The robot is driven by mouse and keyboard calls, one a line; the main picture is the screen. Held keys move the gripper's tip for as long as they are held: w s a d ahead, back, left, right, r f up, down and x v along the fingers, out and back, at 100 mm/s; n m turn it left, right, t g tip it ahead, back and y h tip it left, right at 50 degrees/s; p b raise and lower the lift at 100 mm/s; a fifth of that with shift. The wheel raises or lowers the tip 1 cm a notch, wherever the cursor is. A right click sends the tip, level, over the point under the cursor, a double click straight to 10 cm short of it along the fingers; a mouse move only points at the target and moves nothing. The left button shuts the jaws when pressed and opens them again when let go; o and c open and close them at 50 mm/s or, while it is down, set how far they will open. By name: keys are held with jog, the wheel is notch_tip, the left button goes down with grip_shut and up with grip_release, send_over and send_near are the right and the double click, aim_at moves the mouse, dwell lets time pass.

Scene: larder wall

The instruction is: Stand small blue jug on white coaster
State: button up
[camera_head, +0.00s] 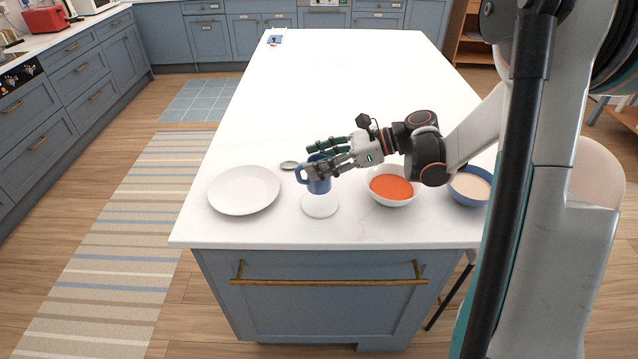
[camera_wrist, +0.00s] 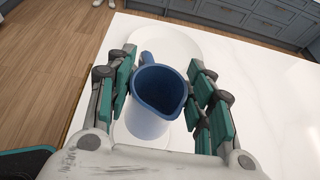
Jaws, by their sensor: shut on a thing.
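The small blue jug (camera_head: 318,184) is upright between the fingers of my gripper (camera_head: 318,160), its handle to the left in the head view. In the wrist view the jug (camera_wrist: 150,120) shows its open blue mouth, with my gripper's fingers (camera_wrist: 163,75) on both sides of it. My gripper is shut on the jug. The white coaster (camera_head: 320,208) lies flat on the white counter, and the jug's base overlaps its far edge in the head view. I cannot tell whether the base touches anything.
A white plate (camera_head: 244,190) lies left of the coaster. A spoon (camera_head: 290,165) lies behind the jug. A white bowl of orange food (camera_head: 391,201) and a blue bowl (camera_head: 468,200) stand to the right. The far counter (camera_head: 350,75) is mostly clear.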

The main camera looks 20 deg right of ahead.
jog(key=shift+f+b, duration=0.85)
jog(key=shift+f, duration=1.9)
jog(key=shift+r, duration=0.1)
jog(key=o, duration=1.2)
jog(key=shift+o, duration=0.2)
jog(key=shift+s+d+r, duration=0.1)
jog(key=shift+d+r, duration=0.05)
jog(key=shift+d, duration=0.1)
jog(key=p+v, duration=0.3)
jog(key=v, duration=0.8)
jog(key=shift+d+p, duration=0.15)
jog(key=shift+p, duration=0.15)
